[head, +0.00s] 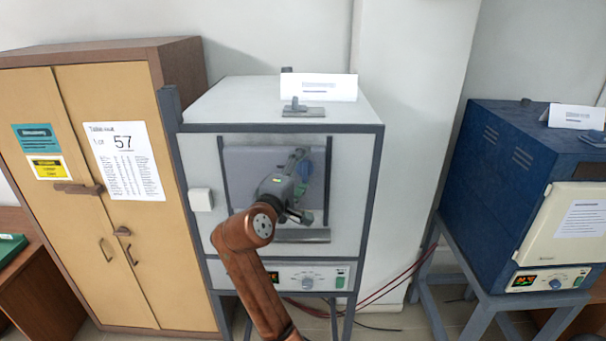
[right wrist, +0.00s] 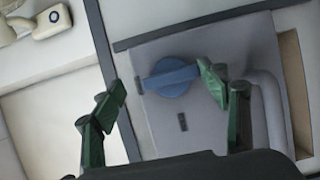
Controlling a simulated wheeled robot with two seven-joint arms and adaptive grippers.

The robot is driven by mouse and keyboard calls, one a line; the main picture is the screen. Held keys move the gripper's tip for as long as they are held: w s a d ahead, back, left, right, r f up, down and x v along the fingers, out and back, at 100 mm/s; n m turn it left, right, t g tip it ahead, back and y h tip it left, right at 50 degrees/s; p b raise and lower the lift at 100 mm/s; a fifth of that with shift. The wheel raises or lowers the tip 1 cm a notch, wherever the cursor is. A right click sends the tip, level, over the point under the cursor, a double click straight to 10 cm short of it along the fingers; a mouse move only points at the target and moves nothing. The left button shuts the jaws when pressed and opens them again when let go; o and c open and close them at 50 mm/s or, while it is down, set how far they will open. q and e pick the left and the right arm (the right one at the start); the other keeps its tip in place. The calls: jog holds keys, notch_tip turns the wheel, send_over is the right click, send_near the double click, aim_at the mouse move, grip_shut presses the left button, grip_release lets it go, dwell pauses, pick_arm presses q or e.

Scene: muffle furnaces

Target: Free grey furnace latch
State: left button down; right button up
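The grey furnace (head: 349,177) stands in the middle of the head view with its grey door (head: 240,165) closed. The latch is a blue knob (right wrist: 171,78) on the door panel (right wrist: 200,125) in the right wrist view; in the head view the blue latch (head: 306,171) shows partly behind my gripper. My right gripper (head: 299,188) is in front of the door. In the right wrist view its green fingers (right wrist: 160,92) are spread apart, the right one close beside the knob; I cannot tell whether it touches. Nothing is held. My left gripper is out of view.
A tan cabinet (head: 188,222) stands left of the furnace. A blue furnace (head: 493,160) on a stand is at the right. A control panel (head: 260,277) is below the door, and red cables (head: 400,275) run along the floor between the furnaces.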

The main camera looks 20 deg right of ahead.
jog(key=shift+a, duration=0.1)
jog(key=v, duration=0.9)
dwell(0.7)
